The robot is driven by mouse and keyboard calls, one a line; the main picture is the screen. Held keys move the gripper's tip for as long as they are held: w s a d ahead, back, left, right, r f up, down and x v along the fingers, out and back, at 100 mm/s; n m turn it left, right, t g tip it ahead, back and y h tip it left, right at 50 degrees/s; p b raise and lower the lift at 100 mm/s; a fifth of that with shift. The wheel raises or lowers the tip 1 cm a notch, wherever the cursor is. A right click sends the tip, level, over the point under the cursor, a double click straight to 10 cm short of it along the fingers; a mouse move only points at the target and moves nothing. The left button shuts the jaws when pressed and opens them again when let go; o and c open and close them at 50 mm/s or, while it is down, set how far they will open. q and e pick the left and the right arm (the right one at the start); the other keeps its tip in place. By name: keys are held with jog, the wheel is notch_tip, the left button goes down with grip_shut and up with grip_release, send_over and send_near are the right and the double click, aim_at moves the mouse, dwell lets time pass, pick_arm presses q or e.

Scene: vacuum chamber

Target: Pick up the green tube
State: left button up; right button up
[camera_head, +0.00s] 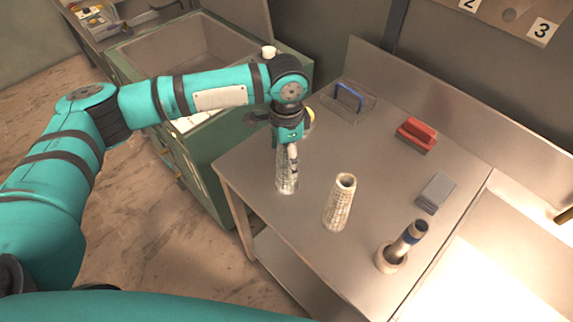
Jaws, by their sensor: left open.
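My left gripper (291,163) points down over the metal table and is open. A pale grey, patterned tube (287,183) stands upright right below and behind its fingers, which hide part of it. Whether the fingers touch it I cannot tell. A cream patterned tube (340,204) with an open top stands to the right, apart from the gripper. A dark tube with a blue band (407,240) leans in a round brown holder (387,259) near the front right. No tube looks clearly green. My right gripper is not in view.
The metal table (290,228) also bears a red block (416,134), a grey block (436,191) and a clear tray with a blue handle (348,100). A raised metal backboard runs along the far side. A green cabinet (205,155) stands left of the table.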

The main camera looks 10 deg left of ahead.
pick_arm(q)
jog(key=shift+f, duration=0.35)
jog(key=shift+c, duration=0.4)
jog(key=c, duration=1.3)
jog(key=shift+r, duration=0.1)
